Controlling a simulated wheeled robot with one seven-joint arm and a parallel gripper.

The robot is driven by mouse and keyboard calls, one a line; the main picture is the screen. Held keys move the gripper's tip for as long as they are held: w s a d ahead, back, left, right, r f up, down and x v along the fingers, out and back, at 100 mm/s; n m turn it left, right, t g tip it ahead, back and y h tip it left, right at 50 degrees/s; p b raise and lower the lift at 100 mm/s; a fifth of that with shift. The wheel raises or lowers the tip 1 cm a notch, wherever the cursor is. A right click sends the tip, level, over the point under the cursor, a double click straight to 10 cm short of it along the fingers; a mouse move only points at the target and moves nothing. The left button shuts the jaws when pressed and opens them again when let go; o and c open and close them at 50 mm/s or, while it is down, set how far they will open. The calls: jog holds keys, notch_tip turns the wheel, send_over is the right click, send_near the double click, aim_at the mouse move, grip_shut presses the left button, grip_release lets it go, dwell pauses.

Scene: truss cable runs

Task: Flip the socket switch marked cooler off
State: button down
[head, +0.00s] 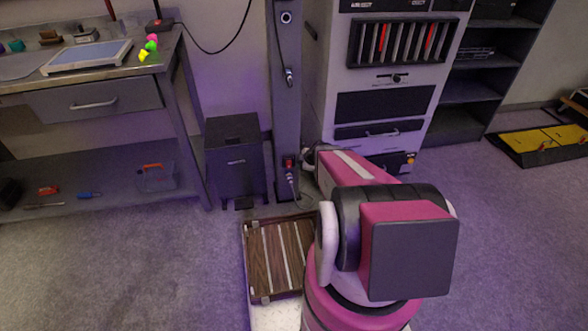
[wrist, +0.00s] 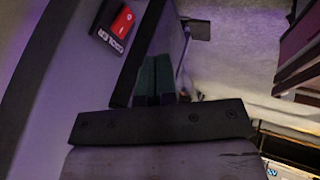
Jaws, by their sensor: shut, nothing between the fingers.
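The red socket switch (wrist: 122,20) sits in a black plate with white lettering reading COOLER, at the top left of the wrist view. In the head view a small red switch (head: 289,162) shows low on the grey upright post (head: 287,110). My gripper (wrist: 153,70) is shut and empty, its dark green fingers side by side in the middle of the wrist view. The switch lies up and left of the fingertips, apart from them in the picture. In the head view my arm reaches toward the post's lower part and my fingertips cannot be made out. The switch's position is unclear.
A plug with a cable (head: 291,180) hangs just below the switch. A black box (head: 234,160) stands left of the post, and a grey cabinet (head: 385,105) right of it. A slatted wooden crate (head: 281,257) lies on the floor before the post.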

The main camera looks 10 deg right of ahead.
aim_at(289, 164)
jog(key=shift+w+a+f, duration=0.6)
jog(key=shift+w+f, duration=0.75)
jog(key=shift+f, duration=0.15)
jog(key=shift+w+a+f, duration=0.55)
jog(key=shift+w+f, duration=0.85)
jog(key=shift+f, duration=0.1)
jog(key=shift+w+a+f, duration=0.6)
jog(key=shift+w+f, duration=0.75)
jog(key=shift+f, duration=0.15)
jog(key=shift+w+f, duration=0.3)
jog(key=shift+w, duration=0.15)
jog(key=shift+r, duration=0.15)
jog(key=shift+r, duration=0.65)
